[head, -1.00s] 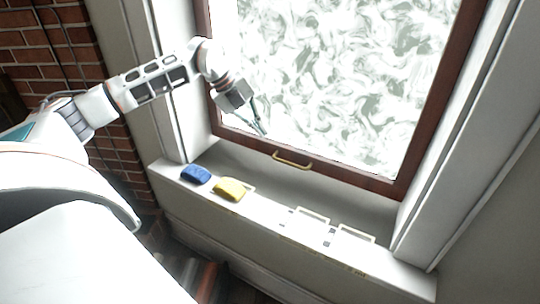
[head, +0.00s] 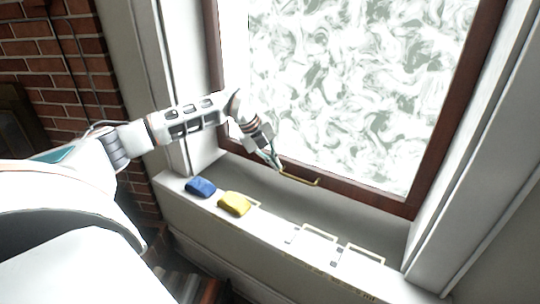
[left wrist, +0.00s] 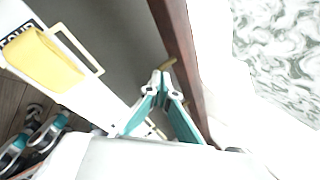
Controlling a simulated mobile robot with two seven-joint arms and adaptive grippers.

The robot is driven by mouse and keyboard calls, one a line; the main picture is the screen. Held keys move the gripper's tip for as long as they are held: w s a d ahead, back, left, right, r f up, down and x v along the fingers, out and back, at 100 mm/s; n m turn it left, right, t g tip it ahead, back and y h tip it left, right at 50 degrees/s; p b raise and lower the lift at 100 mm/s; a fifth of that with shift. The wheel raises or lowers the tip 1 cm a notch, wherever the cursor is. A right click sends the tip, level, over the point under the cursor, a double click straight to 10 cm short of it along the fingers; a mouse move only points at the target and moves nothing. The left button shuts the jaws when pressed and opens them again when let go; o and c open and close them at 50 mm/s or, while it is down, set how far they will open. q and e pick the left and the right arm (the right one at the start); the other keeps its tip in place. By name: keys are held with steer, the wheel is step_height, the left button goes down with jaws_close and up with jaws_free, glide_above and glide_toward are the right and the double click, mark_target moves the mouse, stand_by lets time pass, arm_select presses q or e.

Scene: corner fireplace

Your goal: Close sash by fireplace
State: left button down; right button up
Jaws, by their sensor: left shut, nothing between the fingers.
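The window sash has a dark brown frame (head: 360,197) around a pale, swirl-patterned pane (head: 360,80). A brass bar handle (head: 302,180) is on its bottom rail; part of it also shows in the left wrist view (left wrist: 168,66). My left gripper (head: 277,166) is shut and empty, its tips at the handle's left end. In the left wrist view, the fingertips (left wrist: 160,75) meet just beside the handle; I cannot tell whether they touch it. A grey strip lies between the bottom rail and the sill (head: 270,221).
A blue block (head: 200,187) and a yellow block (head: 234,203) lie on the sill's left part, below my left gripper. Pale outlined rectangles (head: 320,232) mark the sill's right part, which is clear. White jambs flank the window; a brick wall (head: 60,60) is at left.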

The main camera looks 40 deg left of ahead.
arm_select(q)
steer(key=shift+w+d+f, duration=0.15)
steer(key=shift+w+f, duration=0.1)
steer(key=shift+f, duration=0.3)
step_height(320, 180, down, 6)
steer(key=shift+r, duration=0.1)
steer(key=shift+s, duration=0.1)
